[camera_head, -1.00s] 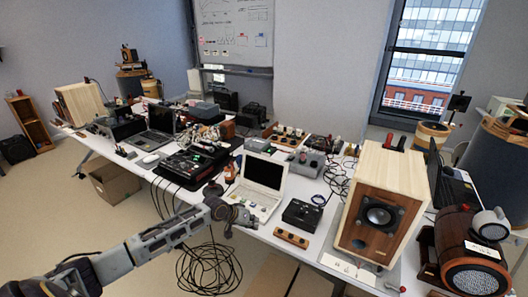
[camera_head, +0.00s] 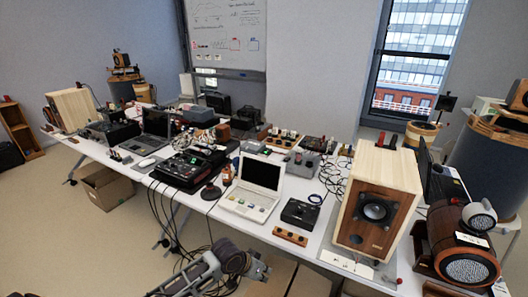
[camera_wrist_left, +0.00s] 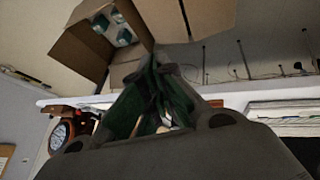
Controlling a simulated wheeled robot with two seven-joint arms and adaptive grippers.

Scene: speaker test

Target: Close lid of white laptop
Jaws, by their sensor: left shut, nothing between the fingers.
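The white laptop (camera_head: 248,207) stands open on the table, its lid raised with the dark screen (camera_head: 262,173) facing the front. Its keyboard half lies flat near the table's front edge. My left gripper (camera_head: 260,268) is in front of and below that edge, apart from the laptop. In the left wrist view its dark green fingers (camera_wrist_left: 152,62) come together, with nothing held. The laptop cannot be made out in that view. My right gripper does not show.
On the white table, a black mixer (camera_head: 188,168) stands left of the laptop, and a small black box (camera_head: 300,213) and a large wooden speaker (camera_head: 374,205) stand right. A small wooden block (camera_head: 290,236) lies at the front edge. Cables hang below. An open carton (camera_wrist_left: 90,45) shows in the left wrist view.

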